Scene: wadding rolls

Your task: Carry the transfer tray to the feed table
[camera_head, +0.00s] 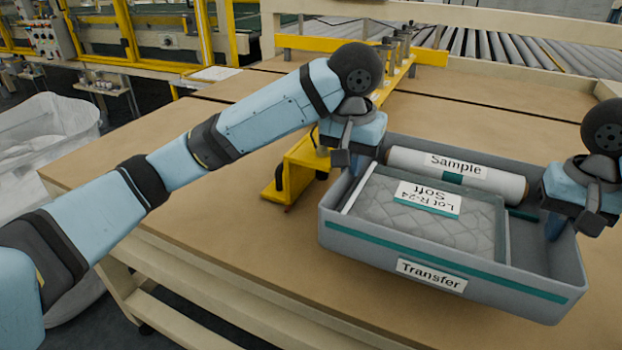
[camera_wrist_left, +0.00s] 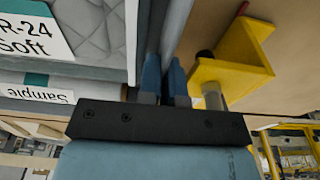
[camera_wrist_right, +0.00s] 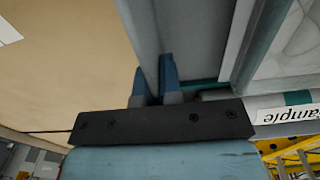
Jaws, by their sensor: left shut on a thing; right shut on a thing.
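The grey transfer tray (camera_head: 372,240), with a teal stripe and a "Transfer" label, is on or just above a tan table (camera_head: 225,195); I cannot tell which. It holds a quilted grey pad (camera_head: 425,225) labelled "Lot R-24 Soft" and a white roll (camera_head: 503,183) labelled "Sample". My left gripper (camera_head: 345,158) is shut on the tray's left wall, with its fingers (camera_wrist_left: 165,80) on either side of the wall. My right gripper (camera_head: 570,215) is shut on the tray's right wall, and its fingers (camera_wrist_right: 155,80) straddle it.
A yellow bracket (camera_head: 290,175) stands close to the tray's left side; it also shows in the left wrist view (camera_wrist_left: 225,70). A yellow bar (camera_head: 330,45) and a roller conveyor (camera_head: 490,45) lie behind. A bag-lined bin (camera_head: 50,130) stands at left. The table's front left is bare.

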